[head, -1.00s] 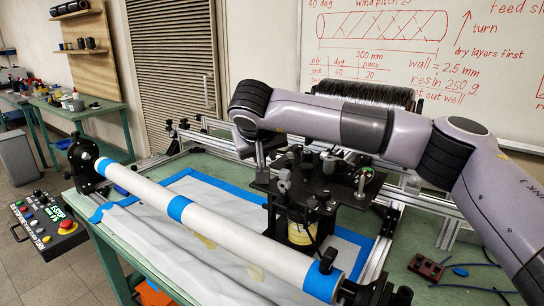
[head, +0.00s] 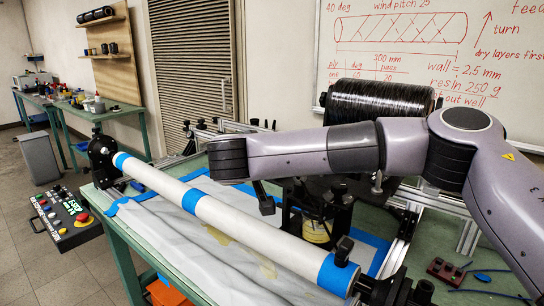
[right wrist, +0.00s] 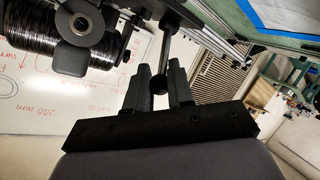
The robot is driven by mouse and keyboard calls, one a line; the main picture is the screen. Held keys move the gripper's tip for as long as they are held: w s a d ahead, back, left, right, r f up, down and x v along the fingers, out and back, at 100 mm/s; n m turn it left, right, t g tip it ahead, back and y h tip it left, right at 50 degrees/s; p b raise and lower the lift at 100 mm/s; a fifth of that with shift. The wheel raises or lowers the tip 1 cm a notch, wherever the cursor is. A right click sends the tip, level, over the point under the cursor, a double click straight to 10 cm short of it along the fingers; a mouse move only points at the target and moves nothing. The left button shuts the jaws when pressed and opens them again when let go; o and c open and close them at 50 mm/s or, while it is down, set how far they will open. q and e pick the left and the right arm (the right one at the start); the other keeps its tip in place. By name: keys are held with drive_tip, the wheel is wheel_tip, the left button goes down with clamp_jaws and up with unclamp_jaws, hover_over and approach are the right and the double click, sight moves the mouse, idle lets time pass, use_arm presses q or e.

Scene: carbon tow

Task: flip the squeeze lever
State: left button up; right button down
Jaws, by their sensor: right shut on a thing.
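The squeeze lever shows in the right wrist view as a thin metal rod (right wrist: 167,47) with a dark round knob at its end. My right gripper (right wrist: 160,78) is shut around that knob, one dark finger on each side. In the head view my right arm reaches across from the right, over the black carriage fixture (head: 318,196) on the bench. Its wrist hides much of the fixture and the lever there. My left gripper is in neither current view.
A long white tube (head: 240,222) with blue tape bands lies along the bench's front side. A black tow spool (head: 378,98) stands behind my arm. A control box (head: 66,216) hangs at left.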

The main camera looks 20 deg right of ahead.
drive_tip(key=shift+r, duration=0.1)
drive_tip(key=c, duration=1)
unclamp_jaws()
drive_tip(key=shift+s+a+r, duration=0.1)
drive_tip(key=shift+s+a, duration=0.2)
drive_tip(key=shift+a, duration=0.05)
drive_tip(key=v, duration=0.6)
drive_tip(key=shift+b, duration=0.45)
